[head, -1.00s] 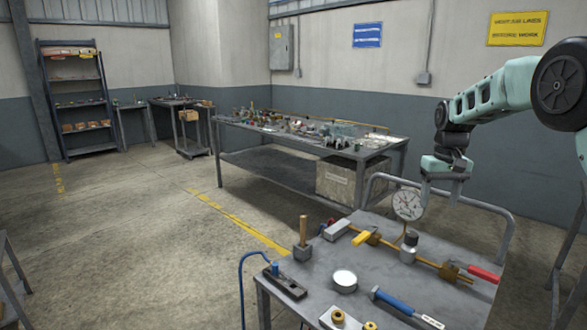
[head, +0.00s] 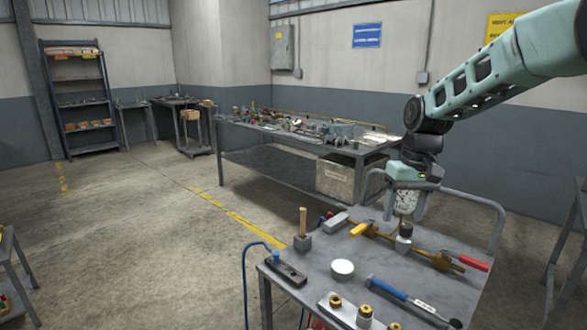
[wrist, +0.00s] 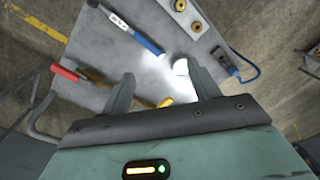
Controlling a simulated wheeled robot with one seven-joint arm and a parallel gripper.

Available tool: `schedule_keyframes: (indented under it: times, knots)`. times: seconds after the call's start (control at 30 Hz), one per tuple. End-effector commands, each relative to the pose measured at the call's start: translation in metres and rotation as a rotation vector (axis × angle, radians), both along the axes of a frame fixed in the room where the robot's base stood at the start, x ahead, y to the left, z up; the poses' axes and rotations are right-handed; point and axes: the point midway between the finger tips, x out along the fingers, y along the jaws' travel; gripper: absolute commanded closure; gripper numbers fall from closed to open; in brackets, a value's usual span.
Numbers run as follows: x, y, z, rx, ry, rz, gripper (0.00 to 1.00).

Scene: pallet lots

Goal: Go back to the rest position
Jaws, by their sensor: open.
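My gripper (head: 404,212) hangs above the back part of the grey metal cart (head: 325,262) in the head view, fingers pointing down. Its jaws are apart, and nothing shows between the fingertips in the wrist view (wrist: 160,72). In the wrist view the blue-handled tool (wrist: 135,35) and the red-handled clamp (wrist: 65,73) lie on the cart below.
The cart also holds a wooden-handled mallet (head: 303,242), a white disc (head: 343,268), a black plane-like tool (head: 285,271) and a plate with brass parts (head: 342,312). A cluttered workbench (head: 350,152) stands behind. The floor (head: 150,240) at left is clear.

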Motion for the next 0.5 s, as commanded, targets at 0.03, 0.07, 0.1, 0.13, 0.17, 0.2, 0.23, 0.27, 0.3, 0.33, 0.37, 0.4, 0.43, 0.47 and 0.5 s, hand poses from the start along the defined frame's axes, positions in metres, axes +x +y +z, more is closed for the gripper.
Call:
schedule_keyframes:
  times: [0.03, 0.07, 0.1, 0.13, 0.17, 0.2, 0.23, 0.27, 0.3, 0.33, 0.37, 0.4, 0.43, 0.47, 0.5]
  knots:
    - [-0.019, 0.019, 0.003, 0.009, -0.001, 0.033, 0.39]
    - [-0.031, 0.029, 0.004, 0.014, -0.002, 0.053, 0.39]
    - [-0.050, 0.044, 0.005, 0.020, -0.001, 0.082, 0.39]
    - [-0.065, 0.056, 0.006, 0.024, -0.003, 0.106, 0.39]
    - [-0.083, 0.067, 0.006, 0.028, -0.002, 0.132, 0.39]
    - [-0.109, 0.081, 0.006, 0.031, -0.003, 0.170, 0.39]
    - [-0.129, 0.091, 0.006, 0.033, -0.006, 0.199, 0.39]
    - [-0.149, 0.099, 0.004, 0.032, -0.006, 0.227, 0.39]
    - [-0.177, 0.108, 0.002, 0.030, -0.008, 0.265, 0.39]
    - [-0.197, 0.113, 0.000, 0.028, -0.010, 0.293, 0.39]
    - [-0.217, 0.116, -0.003, 0.024, -0.012, 0.319, 0.39]
    - [-0.242, 0.119, -0.006, 0.017, -0.014, 0.352, 0.39]
    - [-0.259, 0.119, -0.009, 0.011, -0.018, 0.376, 0.39]
    - [-0.275, 0.119, -0.013, 0.005, -0.021, 0.398, 0.39]
    - [-0.294, 0.117, -0.017, -0.003, -0.023, 0.425, 0.39]
